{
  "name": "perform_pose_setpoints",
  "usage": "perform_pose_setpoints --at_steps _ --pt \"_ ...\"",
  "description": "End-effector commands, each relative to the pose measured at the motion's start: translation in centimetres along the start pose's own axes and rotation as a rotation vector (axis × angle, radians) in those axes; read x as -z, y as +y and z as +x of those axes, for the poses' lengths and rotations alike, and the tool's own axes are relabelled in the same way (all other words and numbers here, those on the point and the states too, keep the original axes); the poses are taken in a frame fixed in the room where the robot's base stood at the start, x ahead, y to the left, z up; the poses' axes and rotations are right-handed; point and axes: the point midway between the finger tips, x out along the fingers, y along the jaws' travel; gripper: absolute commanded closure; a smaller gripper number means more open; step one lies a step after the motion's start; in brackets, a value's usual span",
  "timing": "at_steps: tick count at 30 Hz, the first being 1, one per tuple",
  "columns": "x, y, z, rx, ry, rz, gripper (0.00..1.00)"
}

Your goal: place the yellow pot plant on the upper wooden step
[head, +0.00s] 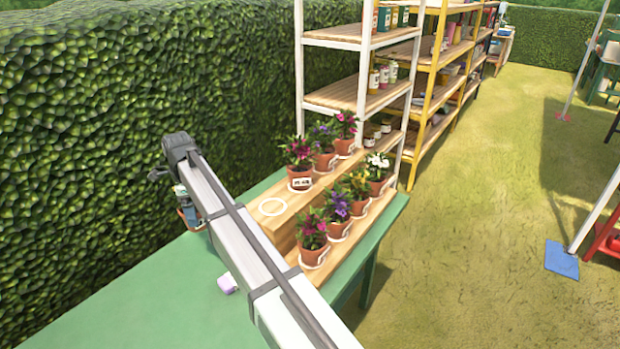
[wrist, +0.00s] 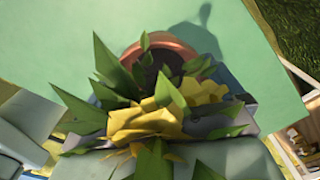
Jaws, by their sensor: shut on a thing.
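My gripper (head: 188,208) is at the left of the green table in the head view, beside the hedge and left of the steps. In the wrist view, my gripper (wrist: 160,122) is shut on the yellow pot plant (wrist: 150,120). Its yellow flowers and green leaves cover much of the jaws, and its terracotta pot (wrist: 160,55) shows beyond them. The exact grip point is hidden. The upper wooden step (head: 290,212) has an empty white ring (head: 272,206) at its near end. Several potted plants fill the rest of the two steps.
A pink-flowered plant (head: 300,175) stands just behind the empty ring. The lower step holds a row of pots, the nearest with magenta flowers (head: 312,230). A small lilac object (head: 227,284) lies on the green table (head: 150,295). A white-framed shelf (head: 340,95) stands behind.

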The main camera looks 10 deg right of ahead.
Motion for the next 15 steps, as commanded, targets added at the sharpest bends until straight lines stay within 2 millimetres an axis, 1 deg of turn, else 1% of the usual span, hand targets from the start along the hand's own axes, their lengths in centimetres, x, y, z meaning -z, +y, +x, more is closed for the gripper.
perform_pose_setpoints --at_steps 1,5,6,10,11,12,15 --pt "2.0 -0.9 -1.0 0.002 -0.001 0.027 0.53" --pt "6.5 -2.6 -3.2 0.002 -0.001 0.085 0.53" --pt "7.9 -3.0 -3.9 0.002 -0.001 0.103 0.53" --pt "12.5 -4.1 -6.3 0.003 -0.001 0.162 0.53" --pt "13.5 -4.2 -6.9 0.002 -0.001 0.174 0.53" --pt "14.9 -4.3 -7.6 0.002 -0.001 0.191 0.53" --pt "17.8 -4.4 -9.3 0.002 -0.001 0.223 0.53"
